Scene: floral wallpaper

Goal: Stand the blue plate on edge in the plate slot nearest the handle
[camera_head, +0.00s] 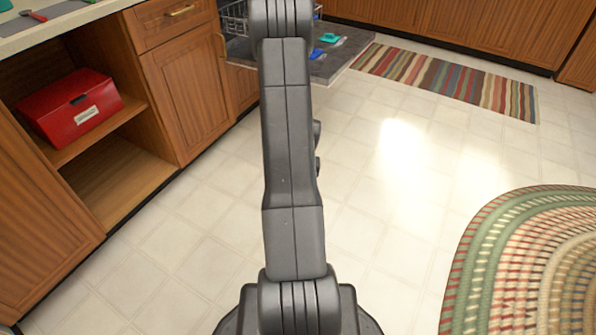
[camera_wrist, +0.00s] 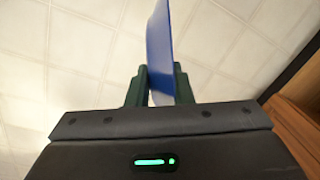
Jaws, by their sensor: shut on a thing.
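The blue plate (camera_wrist: 160,45) shows edge-on in the wrist view. My gripper (camera_wrist: 158,82) is shut on it, with a dark green finger on each side of the plate. The plate extends up out of the top of that view. In the head view my arm hides the gripper and the plate. A wire rack (camera_head: 236,20) shows partly at the top of the head view, left of my arm. Its plate slots and handle cannot be made out.
An open dishwasher door (camera_head: 345,62) carries small teal (camera_head: 331,38) and blue (camera_head: 317,53) items. Wooden cabinets (camera_head: 185,85) line the left, with a red box (camera_head: 75,105) on an open shelf. A striped rug (camera_head: 450,80) and braided rug (camera_head: 530,265) lie on otherwise clear floor.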

